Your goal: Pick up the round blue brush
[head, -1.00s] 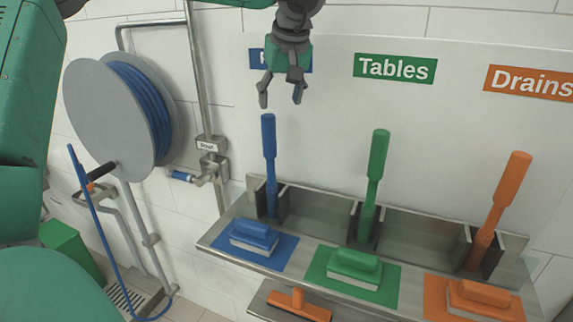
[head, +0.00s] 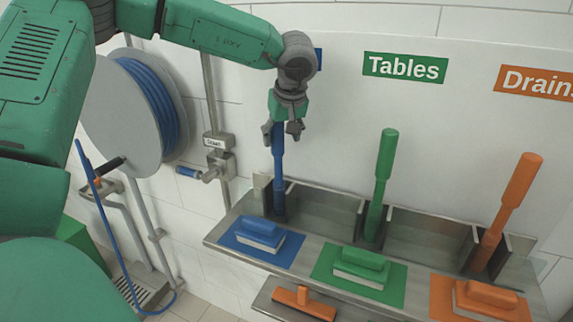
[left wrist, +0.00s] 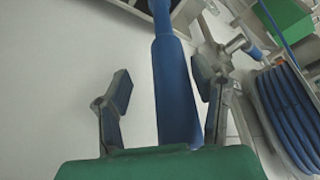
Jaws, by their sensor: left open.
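A blue long-handled brush (head: 279,172) stands upright in a slot of the metal wall rack; its head is hidden in the holder, so I cannot see whether it is round. My left gripper (head: 282,132) is above and around the top of its handle. In the left wrist view the blue handle (left wrist: 173,80) runs between the two spread fingers of the left gripper (left wrist: 163,88), with a gap on the left side. The left gripper is open and holds nothing. A blue block-shaped brush (head: 259,232) lies on a blue mat below. My right gripper is out of view.
A green handled brush (head: 381,185) and an orange one (head: 510,205) stand to the right in the metal rack (head: 420,225). Green (head: 360,268) and orange block brushes lie on the shelf. A hose reel (head: 130,115) and pipe are at left.

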